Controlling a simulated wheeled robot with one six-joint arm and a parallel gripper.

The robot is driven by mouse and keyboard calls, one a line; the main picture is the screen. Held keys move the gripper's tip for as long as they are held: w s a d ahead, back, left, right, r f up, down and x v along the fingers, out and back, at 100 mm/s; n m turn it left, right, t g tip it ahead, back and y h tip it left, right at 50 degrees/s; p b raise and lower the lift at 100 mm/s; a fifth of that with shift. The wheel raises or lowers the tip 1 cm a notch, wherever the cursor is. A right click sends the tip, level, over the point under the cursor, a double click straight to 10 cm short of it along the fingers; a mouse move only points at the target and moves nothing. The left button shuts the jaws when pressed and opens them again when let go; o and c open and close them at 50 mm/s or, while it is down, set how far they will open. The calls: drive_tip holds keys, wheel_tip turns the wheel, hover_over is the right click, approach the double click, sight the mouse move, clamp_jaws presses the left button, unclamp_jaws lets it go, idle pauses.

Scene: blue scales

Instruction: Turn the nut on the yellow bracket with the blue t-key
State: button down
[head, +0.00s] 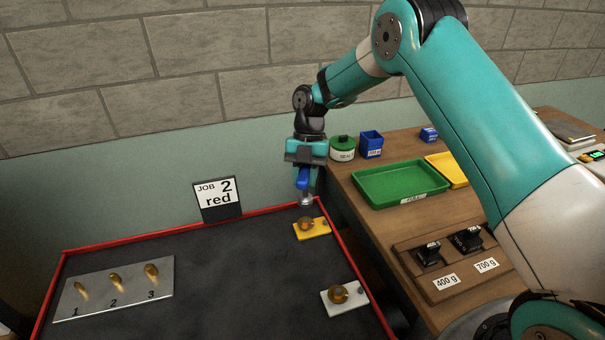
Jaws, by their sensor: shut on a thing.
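My gripper (305,165) is at the upper middle of the head view, pointing down and shut on the blue t-key (302,183). The key hangs below the fingers, with its grey metal lower end (305,201) pointing down. The yellow bracket (319,230) lies on the dark tray under the key. A brass-coloured nut (306,222) sits on the bracket's left part. The key's end appears just above the nut; I cannot tell from this view whether they touch.
The dark tray (220,290) has a red rim. A white bracket (352,303) with a similar nut lies at front right. A grey plate (130,300) holds brass pieces numbered 1 to 3. A "JOB 2 red" sign (218,199) stands behind. A wooden bench (400,222) holds a green tray (357,190) and black weights.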

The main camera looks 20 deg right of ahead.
sight(306, 196)
drive_tip(key=shift+f+b, duration=1.25)
drive_tip(key=shift+f, duration=1.4)
drive_tip(key=shift+w+d+b, duration=0.1)
drive_tip(key=shift+d+b, duration=0.05)
drive_tip(key=shift+b, duration=0.4)
drive_tip(key=shift+f+b, duration=1)
drive_tip(key=shift+f, duration=0.1)
drive_tip(key=shift+r+m, duration=0.1)
drive_tip(key=shift+m, duration=0.4)
drive_tip(key=shift+m+y, duration=0.3)
drive_tip(key=shift+m, duration=0.1)
